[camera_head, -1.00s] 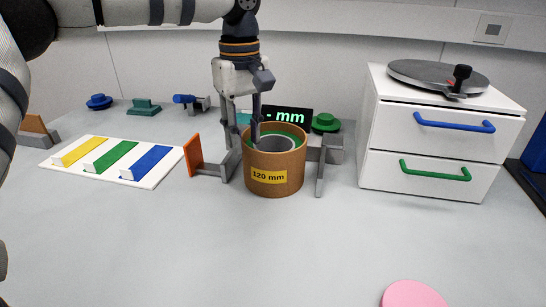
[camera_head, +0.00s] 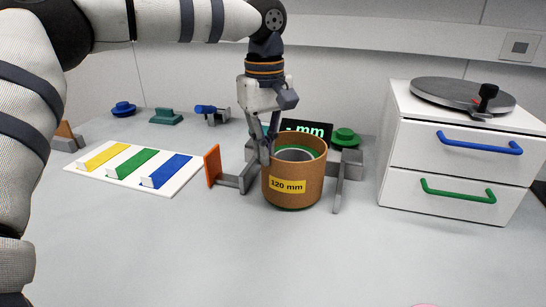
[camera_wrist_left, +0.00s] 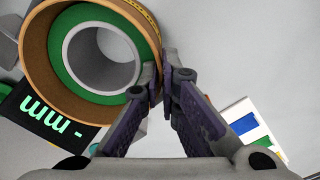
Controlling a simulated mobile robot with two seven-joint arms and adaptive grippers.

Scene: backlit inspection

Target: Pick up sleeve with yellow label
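The sleeve with the yellow label (camera_head: 288,187) is a brown open cylinder marked "120 mm", standing upright. A green ring and a grey ring show inside it. It also shows in the left wrist view (camera_wrist_left: 38,62). My left gripper (camera_head: 267,155) comes down from above at the sleeve's left wall, with one finger inside the rim and one outside. In the left wrist view its fingertips (camera_wrist_left: 162,82) converge closely on the wall and look shut on it. The inner fingertip is partly hidden in the head view. My right gripper is not in view.
A grey fixture with an orange plate (camera_head: 212,165) flanks the sleeve. A display (camera_head: 308,129) and green knob (camera_head: 345,137) stand behind. A white board with coloured strips (camera_head: 165,191) lies left; a white drawer unit (camera_head: 455,203) stands right.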

